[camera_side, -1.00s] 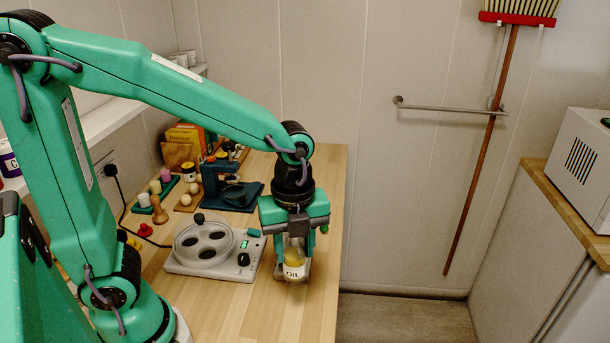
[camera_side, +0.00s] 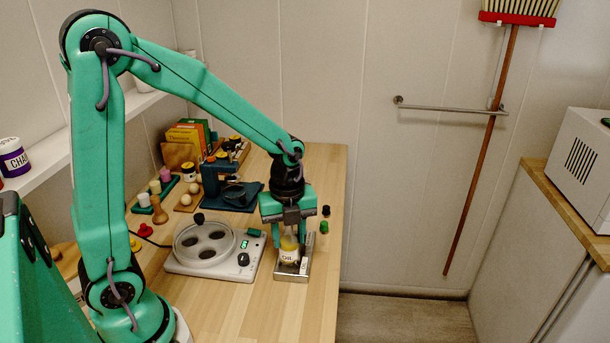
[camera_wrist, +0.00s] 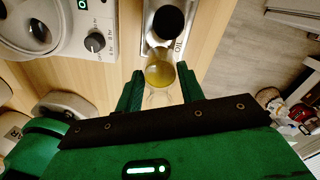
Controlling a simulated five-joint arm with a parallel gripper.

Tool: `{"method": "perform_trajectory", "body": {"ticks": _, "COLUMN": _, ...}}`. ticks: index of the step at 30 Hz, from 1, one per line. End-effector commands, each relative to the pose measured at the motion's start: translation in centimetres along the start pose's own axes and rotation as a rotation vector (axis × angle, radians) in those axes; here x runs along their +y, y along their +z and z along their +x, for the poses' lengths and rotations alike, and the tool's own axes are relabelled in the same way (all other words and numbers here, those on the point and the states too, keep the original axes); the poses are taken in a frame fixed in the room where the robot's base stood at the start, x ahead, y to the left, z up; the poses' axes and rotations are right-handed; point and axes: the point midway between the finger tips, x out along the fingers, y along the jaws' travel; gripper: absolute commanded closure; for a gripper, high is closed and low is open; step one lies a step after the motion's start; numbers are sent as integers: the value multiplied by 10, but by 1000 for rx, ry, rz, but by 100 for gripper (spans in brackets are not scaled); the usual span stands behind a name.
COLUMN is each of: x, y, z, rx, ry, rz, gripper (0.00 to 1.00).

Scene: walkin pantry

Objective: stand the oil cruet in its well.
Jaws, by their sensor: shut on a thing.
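The oil cruet (camera_side: 289,248), a small clear bottle with yellow oil and a white label, is in my gripper (camera_side: 289,236). The gripper is shut on it, and the cruet looks near upright. The wrist view shows its yellow round top (camera_wrist: 160,73) between my green fingertips (camera_wrist: 160,88). A narrow metal stand (camera_side: 305,266) is at the cruet in the side view. In the wrist view the stand (camera_wrist: 150,40) has a dark round opening (camera_wrist: 168,22) beside an OIL marking, just beyond the cruet. The cruet's base is hidden, so I cannot tell whether it touches the stand.
A white appliance (camera_side: 213,250) with a clear round lid and knob stands close on the left. A black knob-like piece (camera_side: 326,210) and a green one (camera_side: 323,227) are right of my gripper. The table's right edge is near. Bare wood lies in front.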

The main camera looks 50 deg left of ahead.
Motion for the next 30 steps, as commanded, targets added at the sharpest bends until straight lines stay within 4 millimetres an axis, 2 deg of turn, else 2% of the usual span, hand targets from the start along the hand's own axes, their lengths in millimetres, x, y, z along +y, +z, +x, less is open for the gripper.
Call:
{"method": "perform_trajectory", "body": {"ticks": 6, "x": -2, "y": 13, "z": 7, "rx": -1, "ry": -1, "rz": 0, "gripper": 88}}
{"method": "perform_trajectory", "body": {"ticks": 14, "x": -1, "y": 12, "z": 13, "rx": 0, "ry": 0, "rz": 1, "gripper": 88}}
{"method": "perform_trajectory", "body": {"ticks": 24, "x": -1, "y": 12, "z": 45, "rx": 0, "ry": 0, "rz": 1, "gripper": 88}}
{"method": "perform_trajectory", "body": {"ticks": 30, "x": -2, "y": 12, "z": 47, "rx": -1, "ry": -1, "rz": 1, "gripper": 88}}
